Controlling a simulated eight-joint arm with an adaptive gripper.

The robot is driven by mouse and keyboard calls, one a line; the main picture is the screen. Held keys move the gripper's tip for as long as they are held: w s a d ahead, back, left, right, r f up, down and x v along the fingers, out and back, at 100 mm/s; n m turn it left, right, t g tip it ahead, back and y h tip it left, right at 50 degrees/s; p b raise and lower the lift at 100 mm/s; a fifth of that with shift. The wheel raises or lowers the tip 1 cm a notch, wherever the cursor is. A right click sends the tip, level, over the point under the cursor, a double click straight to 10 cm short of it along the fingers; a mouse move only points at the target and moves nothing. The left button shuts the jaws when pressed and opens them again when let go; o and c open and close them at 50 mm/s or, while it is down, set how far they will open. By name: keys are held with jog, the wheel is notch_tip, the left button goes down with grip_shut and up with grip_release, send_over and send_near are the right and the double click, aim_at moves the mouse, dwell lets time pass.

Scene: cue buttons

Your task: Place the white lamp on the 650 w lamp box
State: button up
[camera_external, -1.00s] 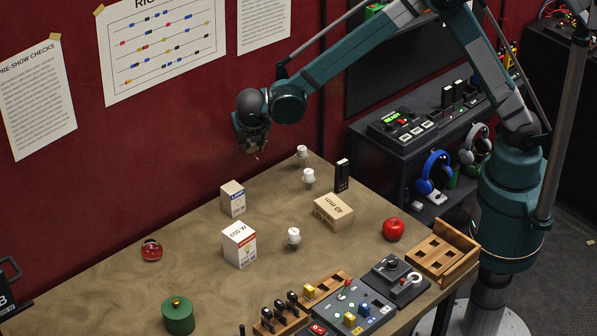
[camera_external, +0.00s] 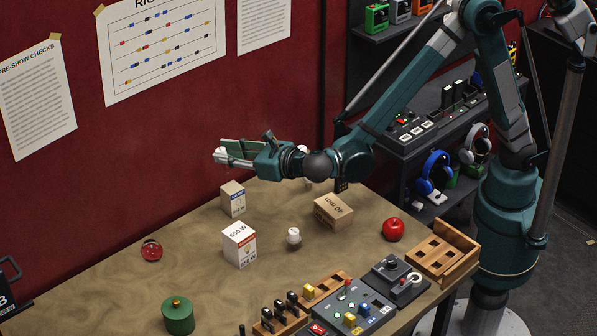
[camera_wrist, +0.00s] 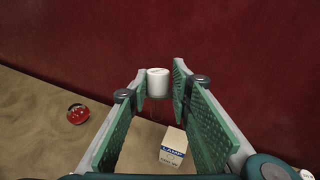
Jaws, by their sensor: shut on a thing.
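My gripper (camera_external: 226,157) reaches left, high over the back of the table near the red wall. It is shut on a white lamp (camera_external: 219,154), held at the fingertips; its white round end (camera_wrist: 158,82) shows between the green pads in the wrist view. The 650 W box (camera_external: 239,246) stands upright on the table, below my gripper and nearer the front. A smaller lamp box (camera_external: 232,200) stands behind it. A box marked LAMP (camera_wrist: 172,147) shows below the fingers in the wrist view. Another white lamp (camera_external: 293,236) stands right of the 650 W box.
A control panel (camera_external: 353,310) is at the front. Another white lamp (camera_external: 308,179) is partly hidden behind my arm. The table's left is mostly clear.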

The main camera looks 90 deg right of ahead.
jog(key=s+a+n+t+y+b, duration=0.2)
jog(key=s+a+y, duration=0.1)
jog(key=a, duration=0.4)
jog(key=s+a+r+n+t+y+b, duration=0.1)
jog(key=s+a+n+t+y, duration=0.1)
jog(key=a, duration=0.6)
jog(key=shift+s+a+t+y+b, duration=0.25)
jog(key=shift+s+t+y+b, duration=0.2)
jog(key=shift+y, duration=0.25)
jog(key=b, duration=0.1)
send_over(244, 231)
notch_tip(244, 231, down, 6)
jog(key=shift+f, duration=0.1)
jog(key=shift+f+b, duration=0.7)
jog(key=shift+f, duration=1.1)
jog(key=shift+f, duration=0.2)
jog(key=o, duration=0.9)
jog(key=shift+c, duration=0.2)
jog(key=shift+o, duration=0.2)
jog(key=shift+r, duration=0.2)
